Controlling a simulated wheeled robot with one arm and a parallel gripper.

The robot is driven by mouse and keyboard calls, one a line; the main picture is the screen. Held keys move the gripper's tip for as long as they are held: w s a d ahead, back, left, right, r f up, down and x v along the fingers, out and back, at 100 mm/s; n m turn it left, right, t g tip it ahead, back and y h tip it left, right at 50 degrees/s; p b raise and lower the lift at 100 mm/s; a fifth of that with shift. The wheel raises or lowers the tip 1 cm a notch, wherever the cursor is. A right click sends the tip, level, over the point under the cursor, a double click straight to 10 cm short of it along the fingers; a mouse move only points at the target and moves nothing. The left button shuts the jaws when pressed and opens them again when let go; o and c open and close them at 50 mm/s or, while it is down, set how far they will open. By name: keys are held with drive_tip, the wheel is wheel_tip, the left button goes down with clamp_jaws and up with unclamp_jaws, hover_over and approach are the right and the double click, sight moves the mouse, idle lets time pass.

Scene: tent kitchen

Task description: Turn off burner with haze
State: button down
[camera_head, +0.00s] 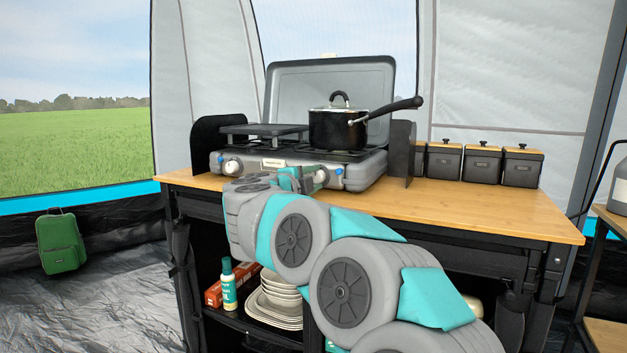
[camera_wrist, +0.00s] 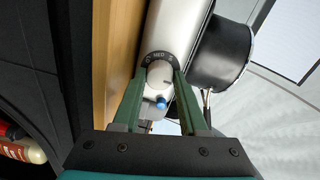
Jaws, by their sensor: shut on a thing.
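A grey two-burner camping stove (camera_head: 275,163) with its lid up stands on the wooden counter. A black lidded saucepan (camera_head: 337,128) sits on its right burner; its dark side also shows in the wrist view (camera_wrist: 222,55). A flat grey plate or grate (camera_head: 262,130) covers the left burner. I cannot make out haze over either burner. The left knob (camera_head: 231,167) is free. My gripper (camera_head: 312,178) is at the stove's front right. In the wrist view, my gripper's green fingers (camera_wrist: 160,82) are shut on the right knob (camera_wrist: 160,74), one on each side.
The wooden counter (camera_head: 470,205) is clear to the right of the stove. Several black canisters (camera_head: 482,163) stand at its back. Dark wind guards (camera_head: 401,150) flank the stove. Stacked dishes (camera_head: 277,300) and a bottle (camera_head: 228,285) stand on the shelf below. The pot handle (camera_head: 395,107) sticks out right.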

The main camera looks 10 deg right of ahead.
drive_tip(key=shift+c, duration=2.2)
unclamp_jaws()
drive_tip(key=shift+d+r+n+p, duration=0.1)
drive_tip(key=shift+r+n+p, duration=0.15)
drive_tip(key=shift+n+p, duration=0.7)
drive_tip(key=n+p, duration=0.3)
drive_tip(key=n, duration=0.2)
drive_tip(key=shift+f+h, duration=0.1)
drive_tip(key=shift+h, duration=0.2)
drive_tip(key=n, duration=0.3)
drive_tip(key=shift+f+p, duration=0.15)
drive_tip(key=shift+p, duration=0.2)
drive_tip(key=shift+f+n+b, duration=0.15)
drive_tip(key=shift+n+b, duration=0.75)
drive_tip(key=shift+n, duration=0.95)
